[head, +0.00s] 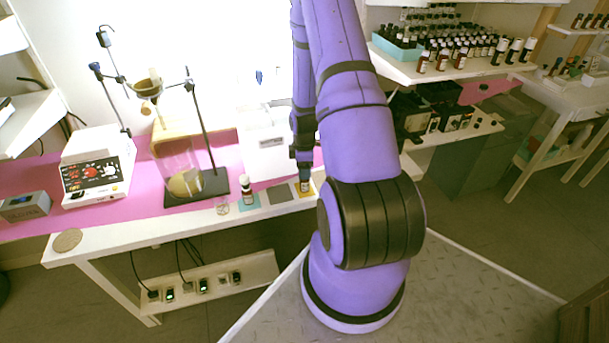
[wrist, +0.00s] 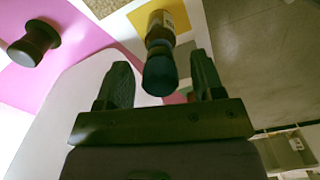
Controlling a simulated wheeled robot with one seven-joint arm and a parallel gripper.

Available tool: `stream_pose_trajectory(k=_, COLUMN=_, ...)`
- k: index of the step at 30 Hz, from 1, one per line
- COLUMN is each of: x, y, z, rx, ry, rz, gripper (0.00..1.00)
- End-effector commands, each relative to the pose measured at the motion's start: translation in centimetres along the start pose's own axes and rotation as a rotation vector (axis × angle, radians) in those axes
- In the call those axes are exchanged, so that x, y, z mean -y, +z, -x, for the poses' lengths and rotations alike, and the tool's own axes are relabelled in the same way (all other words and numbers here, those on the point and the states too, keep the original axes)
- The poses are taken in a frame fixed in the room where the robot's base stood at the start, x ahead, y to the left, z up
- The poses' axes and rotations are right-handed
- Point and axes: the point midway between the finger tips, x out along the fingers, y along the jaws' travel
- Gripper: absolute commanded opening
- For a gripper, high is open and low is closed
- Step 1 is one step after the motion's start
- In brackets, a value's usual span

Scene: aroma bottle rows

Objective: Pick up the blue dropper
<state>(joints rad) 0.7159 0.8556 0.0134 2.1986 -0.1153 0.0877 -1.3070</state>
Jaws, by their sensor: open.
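A small bottle with a dark blue dropper cap (wrist: 160,72) shows in the wrist view; it appears to be the blue dropper. Its pale-labelled body stands on a yellow square (wrist: 187,20). My gripper (wrist: 163,78) is open, with one finger on each side of the cap and visible gaps to both. In the head view my gripper (head: 303,162) points down over the bottle (head: 304,184) at the table's front edge. My arm and gripper partly hide it there.
A white machine (head: 266,155) stands close to the left of my gripper. Another dark-capped bottle (head: 246,188) and a grey square (head: 279,194) lie left along the white table edge (head: 140,232). A dark spool-shaped object (wrist: 34,43) sits on the pink mat (wrist: 62,22).

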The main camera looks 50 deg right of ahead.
Motion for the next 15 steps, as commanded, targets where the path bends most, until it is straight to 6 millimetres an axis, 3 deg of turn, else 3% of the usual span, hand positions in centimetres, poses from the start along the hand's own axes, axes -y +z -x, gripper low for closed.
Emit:
stream_pose_trajectory(k=4, x=0.06, y=0.03, z=-1.12, rx=0.001, ry=-0.002, rz=-0.001, gripper=0.62)
stream_pose_trajectory(k=12, x=0.02, y=0.03, z=-1.25, rx=0.0, ry=0.0, rz=0.0, gripper=0.62)
stream_pose_trajectory(k=15, x=0.02, y=0.03, z=-1.24, rx=0.0, ry=0.0, rz=0.0, gripper=0.39)
